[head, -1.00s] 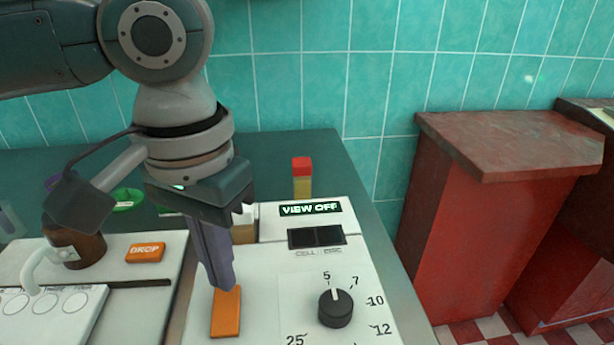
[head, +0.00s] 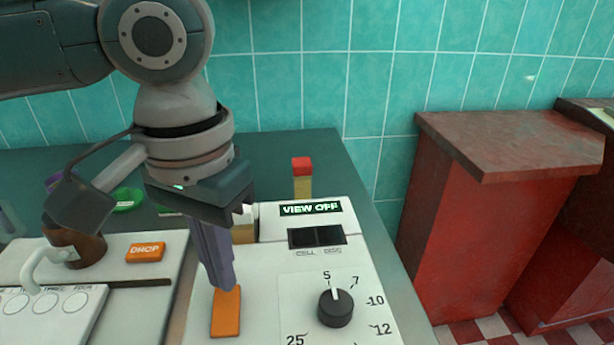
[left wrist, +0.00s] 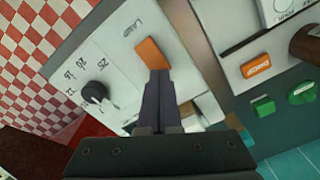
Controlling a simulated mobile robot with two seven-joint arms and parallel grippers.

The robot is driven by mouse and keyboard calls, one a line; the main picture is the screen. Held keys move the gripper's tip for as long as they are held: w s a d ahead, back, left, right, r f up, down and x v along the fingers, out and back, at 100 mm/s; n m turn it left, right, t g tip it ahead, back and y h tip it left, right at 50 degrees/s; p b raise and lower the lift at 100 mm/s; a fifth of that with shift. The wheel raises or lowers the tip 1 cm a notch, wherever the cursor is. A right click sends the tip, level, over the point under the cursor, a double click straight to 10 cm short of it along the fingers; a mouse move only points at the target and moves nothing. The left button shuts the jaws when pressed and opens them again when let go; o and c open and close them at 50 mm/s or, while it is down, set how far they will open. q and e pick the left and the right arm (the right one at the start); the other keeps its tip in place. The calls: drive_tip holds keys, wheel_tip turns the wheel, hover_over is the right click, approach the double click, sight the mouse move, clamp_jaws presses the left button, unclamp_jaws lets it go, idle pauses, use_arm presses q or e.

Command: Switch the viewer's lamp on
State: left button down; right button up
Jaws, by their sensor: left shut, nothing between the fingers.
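The viewer (head: 265,270) is a pale panel with a black dial (head: 335,307), a small dark window and a display (head: 310,209) that reads "VIEW OFF". An orange rocker or button (head: 226,312) lies on its left part; it also shows in the left wrist view (left wrist: 152,54). My left gripper (head: 226,287) is shut and empty, pointing down, with its fingertips at the far end of the orange button. In the left wrist view the fingertips (left wrist: 157,72) overlap the button's edge; I cannot tell whether they press it. My right gripper is not in view.
Left of the viewer is another pale panel with an orange "DROP" button (head: 145,252), a brown round container (head: 80,248) and a white handle. A red-capped yellow bottle (head: 302,178) stands behind the viewer. A red cabinet (head: 480,220) stands to the right, beyond a floor gap.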

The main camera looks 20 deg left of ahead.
use_arm(q)
drive_tip(key=shift+f+b, duration=0.3)
drive_tip(key=shift+f, duration=0.65)
idle(0.3)
wheel_tip(320, 180, up, 7)
drive_tip(key=p, duration=0.9)
drive_tip(key=shift+p, duration=0.3)
